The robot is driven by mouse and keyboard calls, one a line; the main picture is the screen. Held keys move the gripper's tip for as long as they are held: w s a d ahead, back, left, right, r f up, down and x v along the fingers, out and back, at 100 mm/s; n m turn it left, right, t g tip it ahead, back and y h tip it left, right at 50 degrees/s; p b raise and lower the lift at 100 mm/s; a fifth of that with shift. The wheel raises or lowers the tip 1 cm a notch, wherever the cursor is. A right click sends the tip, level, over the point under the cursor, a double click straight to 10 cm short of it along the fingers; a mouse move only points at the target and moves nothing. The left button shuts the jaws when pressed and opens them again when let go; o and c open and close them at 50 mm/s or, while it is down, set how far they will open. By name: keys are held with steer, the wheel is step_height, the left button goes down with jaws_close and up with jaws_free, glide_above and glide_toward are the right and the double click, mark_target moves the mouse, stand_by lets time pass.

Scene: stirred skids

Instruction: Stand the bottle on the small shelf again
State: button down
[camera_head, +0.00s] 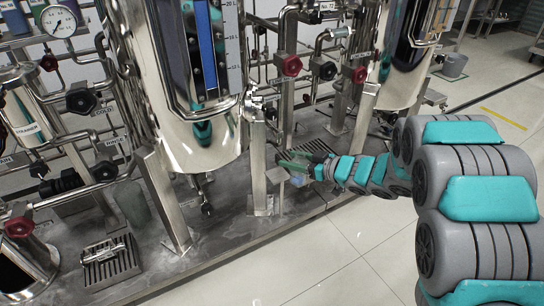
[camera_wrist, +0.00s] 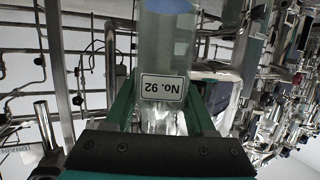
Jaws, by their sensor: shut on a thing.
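The bottle (camera_wrist: 165,50) is clear, with a blue part at the picture's top and a white "No. 92" label. In the wrist view it stands between the two green fingers of my gripper (camera_wrist: 165,105), which is shut on it. In the head view my gripper (camera_head: 293,162) is low beside the steel skid leg. A pale bluish patch (camera_head: 297,181) just below the fingers is probably part of the bottle; the rest is hard to make out. A small grey plate (camera_head: 277,175) on a thin post, possibly the small shelf, is just left of and below the fingers.
A steel tank (camera_head: 195,140) and its leg (camera_head: 258,165) stand close to the left of my gripper. Pipes and red-handled valves (camera_head: 291,66) are behind it. A drain grate (camera_head: 105,262) is on the skid at left. The tiled floor (camera_head: 340,270) in front is clear.

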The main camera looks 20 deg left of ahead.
mark_target(263, 152)
steer(key=a, duration=0.1)
steer(key=w+a, duration=0.1)
steer(key=a, duration=0.2)
steer(key=shift+w+a, duration=0.3)
steer(key=shift+a, duration=0.1)
steer(key=shift+r+b+x, duration=0.1)
steer(key=shift+b+x, duration=0.15)
steer(key=shift+x, duration=0.35)
steer(key=shift+r+b+x, duration=0.15)
steer(key=shift+b+x, duration=0.1)
steer(key=shift+x, duration=0.3)
steer(key=shift+w+a+f+b, duration=0.1)
steer(key=shift+a+f+b, duration=0.25)
steer(key=shift+f, duration=0.45)
steer(key=shift+c, duration=1.2)
jaws_free()
